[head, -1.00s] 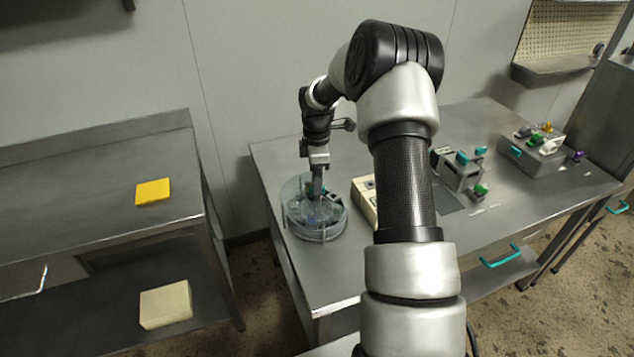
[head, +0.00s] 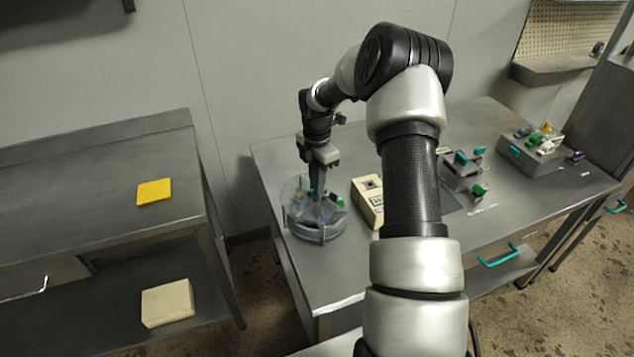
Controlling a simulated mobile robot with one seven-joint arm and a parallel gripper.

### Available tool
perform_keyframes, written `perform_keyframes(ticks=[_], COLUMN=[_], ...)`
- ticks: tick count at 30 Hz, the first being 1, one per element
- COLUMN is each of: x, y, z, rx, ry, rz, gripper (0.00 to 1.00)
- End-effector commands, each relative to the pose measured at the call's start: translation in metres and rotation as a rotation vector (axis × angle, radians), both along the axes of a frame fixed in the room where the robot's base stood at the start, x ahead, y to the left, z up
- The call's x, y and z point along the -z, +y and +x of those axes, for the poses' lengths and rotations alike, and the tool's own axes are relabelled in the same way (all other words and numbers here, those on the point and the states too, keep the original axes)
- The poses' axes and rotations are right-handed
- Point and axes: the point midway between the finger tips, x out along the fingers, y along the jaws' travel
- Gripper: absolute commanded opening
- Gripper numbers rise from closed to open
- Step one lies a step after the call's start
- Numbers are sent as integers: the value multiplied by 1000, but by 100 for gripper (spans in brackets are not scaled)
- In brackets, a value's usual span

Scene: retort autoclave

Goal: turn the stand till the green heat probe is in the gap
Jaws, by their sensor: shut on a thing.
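The stand (head: 318,235) is a round grey turntable with a clear, curved wall, near the left end of the steel table. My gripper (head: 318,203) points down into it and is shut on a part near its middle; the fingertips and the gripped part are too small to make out. A small green piece (head: 340,201), probably the green heat probe, shows on the right side of the stand, just right of my gripper. A blue piece shows close to the fingers. I cannot tell where the gap in the wall is.
A cream box with a dark panel (head: 368,200) stands just right of the stand. Further right are a grey block with teal and green parts (head: 462,172) and another holder (head: 533,152). A yellow block (head: 154,192) lies on the left bench.

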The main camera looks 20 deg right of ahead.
Motion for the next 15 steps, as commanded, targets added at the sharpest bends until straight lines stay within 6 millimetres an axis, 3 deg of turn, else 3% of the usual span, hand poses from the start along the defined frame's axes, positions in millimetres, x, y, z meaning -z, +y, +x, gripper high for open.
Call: perform_keyframes(ticks=[15], x=[-1], y=[0], z=[1], rx=[-246], ry=[-2], rz=[0], gripper=[0])
